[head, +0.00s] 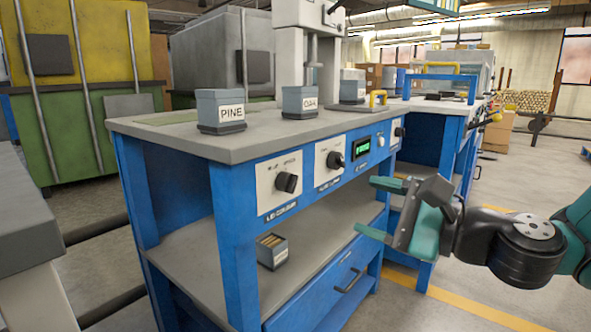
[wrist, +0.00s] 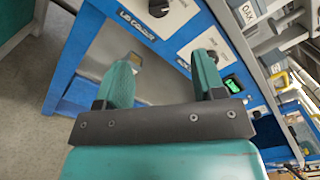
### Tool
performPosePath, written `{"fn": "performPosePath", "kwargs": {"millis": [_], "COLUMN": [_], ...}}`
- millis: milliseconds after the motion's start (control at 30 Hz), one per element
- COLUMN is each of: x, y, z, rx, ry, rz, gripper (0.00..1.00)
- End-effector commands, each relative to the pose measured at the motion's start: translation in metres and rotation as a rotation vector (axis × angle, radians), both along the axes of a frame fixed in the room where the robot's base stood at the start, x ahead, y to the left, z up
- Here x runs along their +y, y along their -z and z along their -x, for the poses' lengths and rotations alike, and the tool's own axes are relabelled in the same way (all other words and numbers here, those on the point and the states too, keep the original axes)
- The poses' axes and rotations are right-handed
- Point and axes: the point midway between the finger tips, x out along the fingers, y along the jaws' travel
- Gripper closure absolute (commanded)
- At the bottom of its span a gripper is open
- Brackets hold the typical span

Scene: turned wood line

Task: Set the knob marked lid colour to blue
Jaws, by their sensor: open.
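The lid colour knob (head: 286,182) is a dark round knob on a white plate on the blue front of the bench, with the label "LID COLOUR" below it. Small marks above it are too small to read, and I cannot tell which one it points to. In the wrist view the knob (wrist: 158,7) is at the top edge, partly cut off, beyond the fingertips. My gripper (head: 380,208) is open and empty, in front of the bench to the right of the knob and apart from it. Its two teal fingers also show in the wrist view (wrist: 162,75).
A second knob (head: 334,160) sits on its own plate to the right, beside a green-lit display (head: 362,147). Containers labelled PINE (head: 221,111) and OAK (head: 300,102) stand on the bench top (head: 180,138).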

Motion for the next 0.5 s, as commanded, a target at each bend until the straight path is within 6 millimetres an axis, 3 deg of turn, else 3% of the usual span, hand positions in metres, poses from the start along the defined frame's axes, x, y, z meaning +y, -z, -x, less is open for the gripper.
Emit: {"fn": "performPosePath", "kwargs": {"millis": [67, 500], "x": [0.010, 0.081], "y": [-0.008, -0.003], "z": [-0.007, -0.059], "rx": [0.006, -0.006], "ry": [-0.005, -0.007], "rz": [0.000, 0.006], "gripper": [0.37, 0.37]}}
